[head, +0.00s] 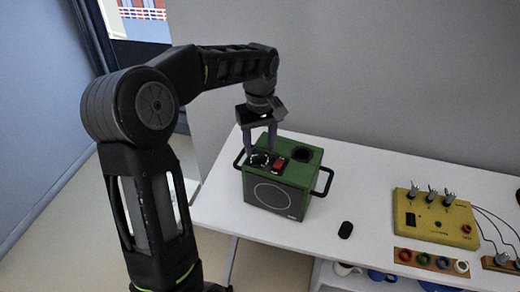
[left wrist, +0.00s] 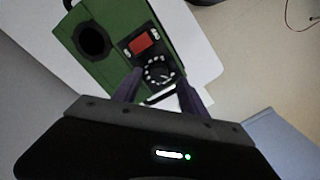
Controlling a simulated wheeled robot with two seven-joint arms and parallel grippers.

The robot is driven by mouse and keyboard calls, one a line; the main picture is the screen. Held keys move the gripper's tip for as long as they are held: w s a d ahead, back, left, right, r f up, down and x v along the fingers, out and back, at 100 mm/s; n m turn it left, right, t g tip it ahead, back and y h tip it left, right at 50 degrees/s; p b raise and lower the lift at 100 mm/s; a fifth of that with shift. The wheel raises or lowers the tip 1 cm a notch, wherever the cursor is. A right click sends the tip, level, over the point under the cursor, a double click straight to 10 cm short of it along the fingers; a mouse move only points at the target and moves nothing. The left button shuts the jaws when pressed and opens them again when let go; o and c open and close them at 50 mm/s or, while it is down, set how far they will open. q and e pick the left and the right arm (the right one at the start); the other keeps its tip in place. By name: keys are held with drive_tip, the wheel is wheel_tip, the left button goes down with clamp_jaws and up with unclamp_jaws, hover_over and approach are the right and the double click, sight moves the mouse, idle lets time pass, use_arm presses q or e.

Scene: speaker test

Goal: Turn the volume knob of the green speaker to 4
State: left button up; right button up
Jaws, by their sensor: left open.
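The green speaker (head: 283,179) stands upright on the white table, with a round grille on its front and black handles at its sides. Its dark volume knob (head: 260,158) is on the top panel beside a red switch (head: 280,164). In the left wrist view the knob (left wrist: 158,72) has a ring of pale marks around it; the numbers are too small to read. My left gripper (head: 260,150) points down over the knob, open, with one finger on either side of it. I cannot tell whether the fingers touch it. My right gripper is not in view.
A round dark opening (head: 302,154) is on the speaker's top. A small black object (head: 346,229) lies to its right. Farther right are a yellow box (head: 433,219) with switches and a wooden strip of coloured rings (head: 430,262). Cups stand on a shelf below.

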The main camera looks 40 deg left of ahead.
sight(260, 155)
use_arm(q)
drive_tip(key=shift+f, duration=1.55)
drive_tip(key=shift+c, duration=0.4)
clamp_jaws()
